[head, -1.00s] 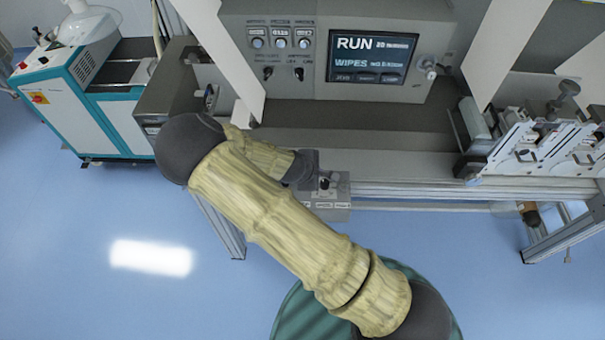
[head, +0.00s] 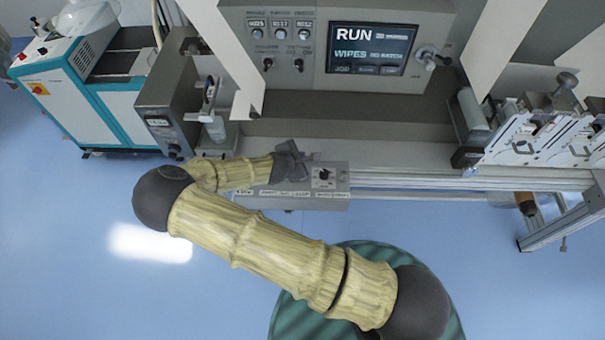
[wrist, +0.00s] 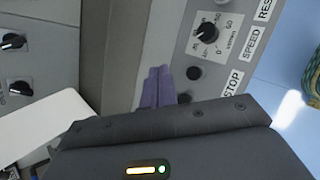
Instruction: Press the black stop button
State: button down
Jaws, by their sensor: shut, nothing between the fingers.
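The grey control box (head: 333,177) sits at the front edge of the machine in the head view. In the wrist view its panel (wrist: 182,51) shows a black speed knob (wrist: 206,31), a STOP label (wrist: 232,82), a dark round button (wrist: 194,73) and another dark button (wrist: 184,98) partly hidden by my gripper's housing. I cannot tell for sure which one STOP belongs to. My gripper (head: 291,160) is at the left part of the box. Its purple fingers (wrist: 157,88) are shut and empty, just left of the buttons; contact is unclear.
The machine's display (head: 371,50) reads RUN above the work area. White sheets hang on both sides of it. A metal roller assembly (head: 540,128) stands at right, and a white and teal cabinet (head: 55,90) at left. Rails run right of the box.

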jog(key=shift+f+b, duration=2.1)
jog(key=shift+f, duration=1.35)
jog(key=shift+f+b, duration=0.3)
jog(key=shift+b, duration=0.05)
jog(key=shift+f+b, duration=0.4)
jog(key=shift+f, duration=0.2)
jog(key=shift+r, duration=0.15)
jog(key=shift+r+p, duration=0.7)
jog(key=shift+r, duration=0.2)
jog(key=shift+r+p, duration=1.8)
jog(key=shift+r, duration=0.7)
